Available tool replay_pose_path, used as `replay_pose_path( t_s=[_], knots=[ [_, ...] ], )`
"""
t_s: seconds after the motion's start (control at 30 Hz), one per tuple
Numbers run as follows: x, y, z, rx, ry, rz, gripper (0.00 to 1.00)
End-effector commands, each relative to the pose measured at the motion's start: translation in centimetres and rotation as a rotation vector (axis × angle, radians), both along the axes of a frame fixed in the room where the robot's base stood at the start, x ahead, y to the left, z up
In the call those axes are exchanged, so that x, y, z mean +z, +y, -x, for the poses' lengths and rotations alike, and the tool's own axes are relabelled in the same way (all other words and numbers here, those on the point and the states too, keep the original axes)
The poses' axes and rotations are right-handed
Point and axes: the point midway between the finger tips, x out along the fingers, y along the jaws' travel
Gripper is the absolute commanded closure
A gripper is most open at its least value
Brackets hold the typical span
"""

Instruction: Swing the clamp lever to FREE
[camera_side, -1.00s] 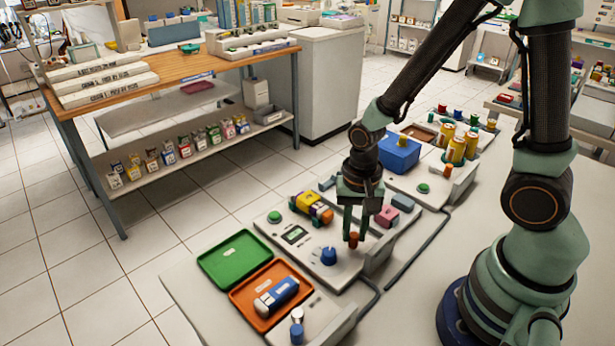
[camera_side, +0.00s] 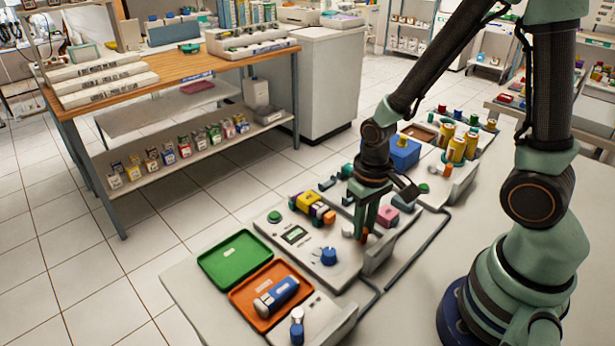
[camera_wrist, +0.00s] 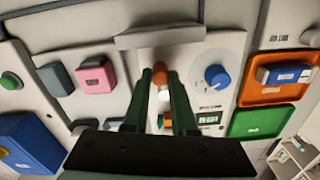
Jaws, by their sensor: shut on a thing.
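The clamp lever's orange knob (camera_side: 365,236) is at the right end of the pale control panel with a display, near its front edge. In the wrist view the knob (camera_wrist: 159,74) shows between the two green fingertips. My gripper (camera_side: 361,237) points down over the panel and is shut on the knob; the wrist view also shows my gripper (camera_wrist: 160,78) from above. The fingers hide most of the lever's arm and pivot. No FREE marking is readable, so the lever's exact setting cannot be told.
A blue dial (camera_side: 329,256) stands left of my gripper, with a display (camera_side: 294,234) behind it. A yellow-and-purple block group (camera_side: 312,206) lies behind left. A pink block (camera_side: 388,216) is close on the right. Green (camera_side: 235,257) and orange (camera_side: 248,288) trays lie at left.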

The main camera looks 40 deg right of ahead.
Motion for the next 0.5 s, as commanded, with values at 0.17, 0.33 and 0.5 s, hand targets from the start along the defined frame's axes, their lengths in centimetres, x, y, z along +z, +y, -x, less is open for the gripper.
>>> replay_pose_path(
  t_s=[0.17, 0.33, 0.5],
  knots=[
    [0.1, -0.7, -0.2, 0.163, -0.001, 0.0, 1.0],
    [0.1, -1.3, -0.4, 0.312, -0.002, 0.0, 1.0],
    [0.1, -1.7, -0.6, 0.436, -0.002, 0.0, 1.0]
  ],
)
